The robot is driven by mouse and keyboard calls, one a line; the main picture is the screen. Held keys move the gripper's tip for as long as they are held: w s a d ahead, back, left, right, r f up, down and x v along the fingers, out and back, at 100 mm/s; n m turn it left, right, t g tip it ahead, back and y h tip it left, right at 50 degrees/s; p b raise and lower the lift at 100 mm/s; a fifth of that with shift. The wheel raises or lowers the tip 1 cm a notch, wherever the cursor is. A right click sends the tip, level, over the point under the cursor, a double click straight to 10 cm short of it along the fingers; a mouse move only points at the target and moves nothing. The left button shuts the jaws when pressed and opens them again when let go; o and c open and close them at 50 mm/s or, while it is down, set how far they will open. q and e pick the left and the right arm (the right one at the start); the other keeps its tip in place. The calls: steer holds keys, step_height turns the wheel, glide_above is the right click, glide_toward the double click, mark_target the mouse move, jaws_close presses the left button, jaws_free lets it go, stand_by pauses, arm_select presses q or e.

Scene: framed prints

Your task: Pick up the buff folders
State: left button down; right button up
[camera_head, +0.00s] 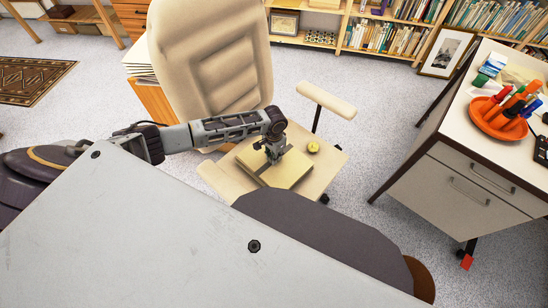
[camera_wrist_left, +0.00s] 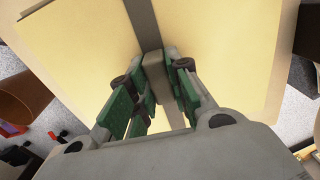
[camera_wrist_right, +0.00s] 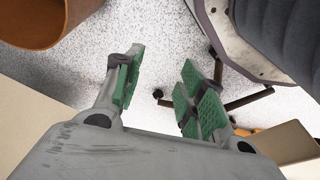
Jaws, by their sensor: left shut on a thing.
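The buff folders (camera_head: 287,174) lie as a flat stack on the beige chair seat (camera_head: 325,172). In the left wrist view the stack (camera_wrist_left: 90,45) fills much of the top, with a grey band (camera_wrist_left: 143,22) across it and a raised grey-beige part on the band. My left gripper (camera_head: 270,158) is over the middle of the stack. Its fingers (camera_wrist_left: 163,85) are shut on that raised part of the band. Whether the stack is clear of the seat is hard to tell. My right gripper (camera_wrist_right: 162,80) is open and empty above the floor, outside the head view.
A small yellow-green ball (camera_head: 313,147) is on the seat beside the folders. The chair has a tall back (camera_head: 210,60) and an armrest (camera_head: 326,99). A white desk (camera_head: 475,130) with an orange pen tray (camera_head: 500,118) stands right. A brown bin (camera_wrist_right: 45,22) is near my right gripper.

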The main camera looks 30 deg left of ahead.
arm_select(q)
steer(key=shift+r+p, duration=0.9)
steer(key=shift+r, duration=2.75)
arm_select(e)
steer(key=shift+s+d+f, duration=0.25)
steer(key=shift+d+f, duration=0.05)
steer(key=shift+f, duration=0.6)
steer(key=shift+s+d+f, duration=0.3)
steer(key=shift+f, duration=0.6)
steer(key=shift+s+d+f, duration=0.25)
steer(key=shift+d+f, duration=0.05)
steer(key=shift+f, duration=0.6)
